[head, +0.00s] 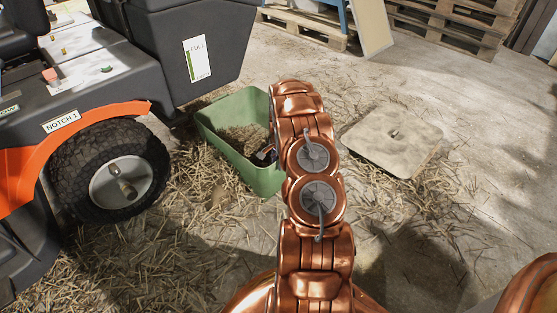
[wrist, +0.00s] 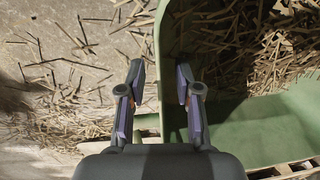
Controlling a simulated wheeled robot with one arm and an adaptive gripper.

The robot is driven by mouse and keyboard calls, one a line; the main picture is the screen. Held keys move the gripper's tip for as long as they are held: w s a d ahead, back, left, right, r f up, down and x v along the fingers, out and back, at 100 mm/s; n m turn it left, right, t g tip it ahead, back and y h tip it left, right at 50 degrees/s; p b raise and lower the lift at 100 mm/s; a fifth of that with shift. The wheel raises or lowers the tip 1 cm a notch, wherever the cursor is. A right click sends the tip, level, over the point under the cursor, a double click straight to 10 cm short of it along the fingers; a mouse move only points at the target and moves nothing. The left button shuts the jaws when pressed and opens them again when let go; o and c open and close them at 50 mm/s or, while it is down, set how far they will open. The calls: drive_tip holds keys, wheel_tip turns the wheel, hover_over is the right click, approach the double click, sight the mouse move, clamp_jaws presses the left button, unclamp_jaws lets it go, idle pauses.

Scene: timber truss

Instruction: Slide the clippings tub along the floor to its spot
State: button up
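The green clippings tub (head: 268,180) stands on the straw-strewn floor beside the mower, with dry clippings inside. Its right side is partly hidden behind my arm in the head view. In the wrist view, the tub's wall (wrist: 169,30) runs up the middle, with clippings to its right. My gripper (wrist: 160,72) is open there, one finger outside the wall and one inside, with the rim between them. I cannot tell whether either finger touches it. In the head view my gripper is mostly hidden at the tub's near right side. No marked spot is clearly identifiable.
The mower's black wheel (head: 110,170) and dark collector box (head: 190,50) stand left of and behind the tub. A square slab with a small knob (head: 393,142) lies to the right. Pallets (head: 310,28) are at the back. Straw-littered floor is open in front.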

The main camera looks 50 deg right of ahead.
sight(277, 171)
wheel_tip(277, 171, down, 5)
drive_tip(key=shift+w+r+b, duration=0.1)
drive_tip(key=shift+r+b, duration=0.1)
drive_tip(key=shift+b, duration=0.4)
drive_tip(key=shift+c, duration=0.3)
clamp_jaws()
idle(0.8)
